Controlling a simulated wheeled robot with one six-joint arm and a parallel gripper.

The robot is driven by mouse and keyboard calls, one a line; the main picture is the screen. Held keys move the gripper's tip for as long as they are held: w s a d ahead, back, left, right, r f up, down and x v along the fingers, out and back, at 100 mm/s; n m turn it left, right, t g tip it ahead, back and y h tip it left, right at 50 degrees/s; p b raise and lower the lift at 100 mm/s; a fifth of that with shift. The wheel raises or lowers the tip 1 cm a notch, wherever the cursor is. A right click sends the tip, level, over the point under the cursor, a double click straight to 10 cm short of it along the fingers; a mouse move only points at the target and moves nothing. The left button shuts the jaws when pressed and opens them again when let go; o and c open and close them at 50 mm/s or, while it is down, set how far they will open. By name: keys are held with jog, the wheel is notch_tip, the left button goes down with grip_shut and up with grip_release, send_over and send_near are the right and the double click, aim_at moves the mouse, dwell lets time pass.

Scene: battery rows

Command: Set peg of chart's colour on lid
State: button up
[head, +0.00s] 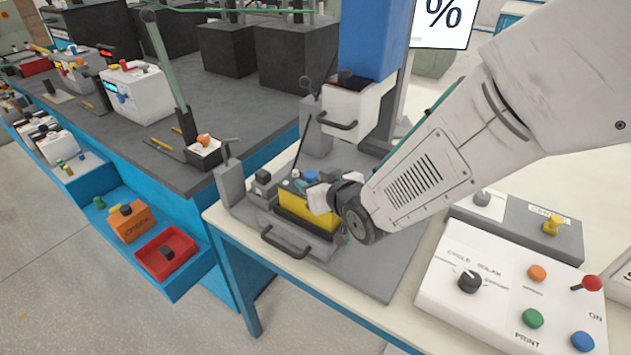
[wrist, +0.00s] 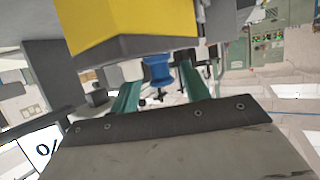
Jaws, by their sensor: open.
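A yellow battery (head: 308,207) with a dark lid sits in a grey fixture on the bench. It also shows in the wrist view as a yellow block (wrist: 150,28) along the top. A blue peg (head: 310,176) stands at the battery's top. In the wrist view the blue peg (wrist: 158,72) lies between the teal fingers of my gripper (wrist: 157,88), with gaps on both sides. My gripper (head: 307,180) is open at the battery; my wrist partly hides it. A white chart (head: 443,22) shows a percent sign; its colour cue is not clear.
A blue press head (head: 372,38) with a white handled block (head: 350,107) rises behind the battery. A control panel (head: 510,285) and a grey box with a yellow knob (head: 552,225) stand at right. A red tray (head: 167,252) lies at lower left.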

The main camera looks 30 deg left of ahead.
jog(key=v, duration=1.2)
jog(key=w+d+h, duration=0.1)
jog(key=d, duration=0.2)
jog(key=w+d+r+m+h, duration=0.1)
jog(key=w+d, duration=0.1)
jog(key=d, duration=0.1)
jog(key=w+d+r+m+t+h, duration=0.1)
jog(key=w+d, duration=0.1)
jog(key=d, duration=0.1)
jog(key=shift+r, duration=0.2)
jog(key=d+r+m+g+h, duration=0.1)
jog(key=d+r+m+h, duration=0.15)
jog(key=d, duration=0.75)
jog(key=d+r+m+h, duration=0.1)
jog(key=d+m+h, duration=0.15)
jog(key=d, duration=0.75)
jog(key=s+d+r+m+g+h, duration=0.1)
jog(key=s+d+m+g, duration=0.1)
jog(key=s+d, duration=0.5)
jog(key=s+d+r+m+g+h, duration=0.2)
jog(key=s+d+g, duration=0.2)
jog(key=s+d, duration=0.4)
jog(key=s, duration=0.4)
jog(key=shift+r+m+h, duration=0.3)
jog(key=shift+r, duration=0.05)
jog(key=shift+s, duration=0.1)
